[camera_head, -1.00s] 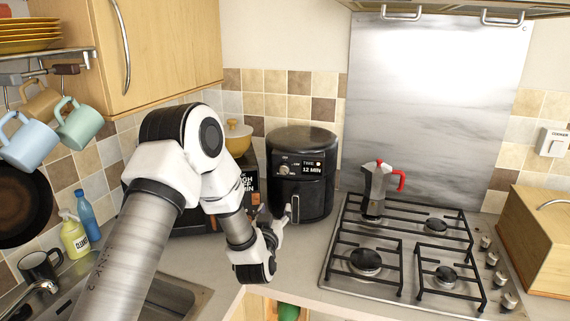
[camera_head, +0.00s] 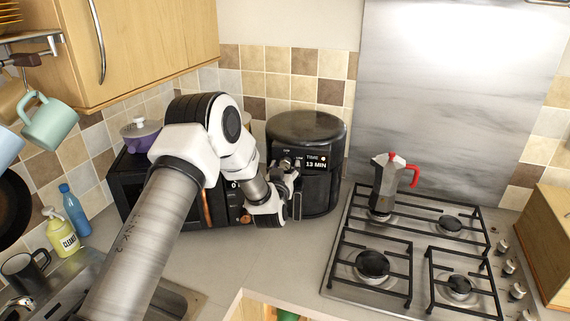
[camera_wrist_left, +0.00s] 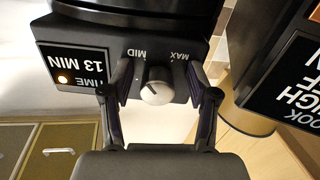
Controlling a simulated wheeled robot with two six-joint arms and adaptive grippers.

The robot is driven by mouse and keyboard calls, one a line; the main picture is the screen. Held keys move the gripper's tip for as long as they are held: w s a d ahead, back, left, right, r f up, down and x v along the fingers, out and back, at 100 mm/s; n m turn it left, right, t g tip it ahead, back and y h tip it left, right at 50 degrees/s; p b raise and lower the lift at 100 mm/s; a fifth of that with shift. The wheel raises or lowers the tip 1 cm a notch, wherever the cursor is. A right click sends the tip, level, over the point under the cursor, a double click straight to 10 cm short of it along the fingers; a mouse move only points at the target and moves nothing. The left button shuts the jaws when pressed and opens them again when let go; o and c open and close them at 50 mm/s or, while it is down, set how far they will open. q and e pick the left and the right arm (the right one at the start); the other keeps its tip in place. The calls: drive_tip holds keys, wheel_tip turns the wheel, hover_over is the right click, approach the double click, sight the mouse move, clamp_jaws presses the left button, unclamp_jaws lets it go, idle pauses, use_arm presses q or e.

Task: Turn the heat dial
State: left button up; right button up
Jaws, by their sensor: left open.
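The heat dial (camera_wrist_left: 157,92) is a pale round knob with a dark pointer line, on the front panel of the black air fryer (camera_head: 316,126). In the left wrist view the panel shows MID and MAX marks around the dial and a display (camera_wrist_left: 75,67) reading 13 MIN. My left gripper (camera_wrist_left: 158,90) is open, with one finger on each side of the dial; I cannot tell whether they touch it. In the head view my left gripper (camera_head: 287,170) is at the fryer's front and hides the dial. My right gripper is not in view.
A black microwave (camera_head: 130,185) with a purple pot (camera_head: 141,134) on it stands left of the fryer. The gas stove (camera_head: 415,255) with a moka pot (camera_head: 388,187) is to the right. The counter before the fryer is clear.

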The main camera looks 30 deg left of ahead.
use_arm(q)
drive_tip(key=shift+s+d+r, duration=0.25)
drive_tip(key=shift+s+r, duration=0.05)
drive_tip(key=shift+s+d+r, duration=0.1)
drive_tip(key=shift+s+r, duration=0.1)
drive_tip(key=c, duration=0.6)
clamp_jaws()
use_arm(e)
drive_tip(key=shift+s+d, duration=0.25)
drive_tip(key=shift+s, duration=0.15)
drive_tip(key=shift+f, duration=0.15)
